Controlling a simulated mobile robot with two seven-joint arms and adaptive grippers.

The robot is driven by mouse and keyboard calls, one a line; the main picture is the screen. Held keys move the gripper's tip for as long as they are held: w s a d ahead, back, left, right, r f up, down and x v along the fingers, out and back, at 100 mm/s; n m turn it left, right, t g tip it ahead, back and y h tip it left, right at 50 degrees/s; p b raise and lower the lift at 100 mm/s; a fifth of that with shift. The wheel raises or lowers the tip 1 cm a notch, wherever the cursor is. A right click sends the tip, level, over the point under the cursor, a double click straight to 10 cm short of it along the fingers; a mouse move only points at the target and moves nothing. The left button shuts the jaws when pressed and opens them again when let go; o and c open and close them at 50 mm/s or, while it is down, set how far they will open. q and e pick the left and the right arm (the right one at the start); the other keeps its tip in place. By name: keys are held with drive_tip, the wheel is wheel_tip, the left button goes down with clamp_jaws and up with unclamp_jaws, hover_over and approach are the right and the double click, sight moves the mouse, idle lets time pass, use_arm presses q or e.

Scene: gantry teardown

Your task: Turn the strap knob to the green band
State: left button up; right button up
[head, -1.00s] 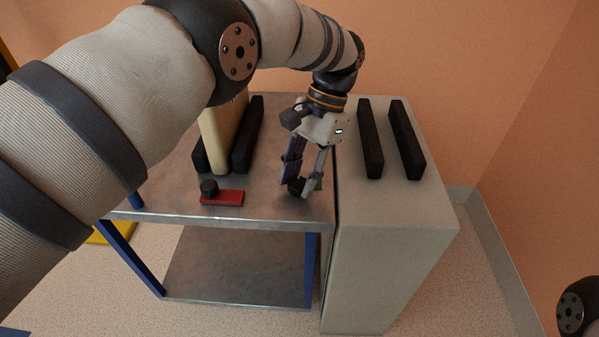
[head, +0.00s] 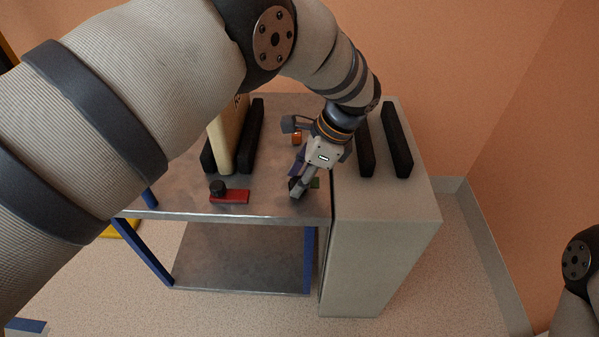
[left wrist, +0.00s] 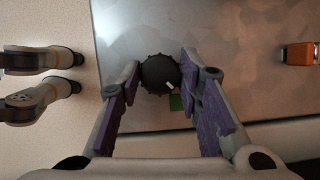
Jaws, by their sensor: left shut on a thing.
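The strap knob (left wrist: 160,74) is a dark, ribbed, round knob on the metal table top, seen from above in the left wrist view. A white mark (left wrist: 169,87) at its rim lies on the side towards the green band (left wrist: 177,103). The green band also shows in the head view (head: 315,183), just right of my fingers. My left gripper (left wrist: 160,80) is shut on the knob, one finger on each side. In the head view my left gripper (head: 297,190) points down at the table's right part and largely hides the knob. My right gripper is out of view.
A red bar with a black knob (head: 232,196) lies near the table's front edge. A cream panel (head: 222,140) stands between black rails. An orange piece (head: 297,138) sits behind my gripper. A grey cabinet (head: 385,207) with two black rails adjoins the table's right side.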

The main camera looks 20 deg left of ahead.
use_arm(q)
drive_tip(key=shift+m+t+p, duration=0.4)
drive_tip(key=shift+m, duration=0.5)
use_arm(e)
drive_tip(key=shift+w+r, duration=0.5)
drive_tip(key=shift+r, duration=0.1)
use_arm(q)
drive_tip(key=o, duration=1.1)
drive_tip(key=shift+o, duration=0.2)
drive_tip(key=v, duration=1.2)
drive_tip(key=shift+s+d, duration=0.1)
drive_tip(key=shift+s, duration=0.05)
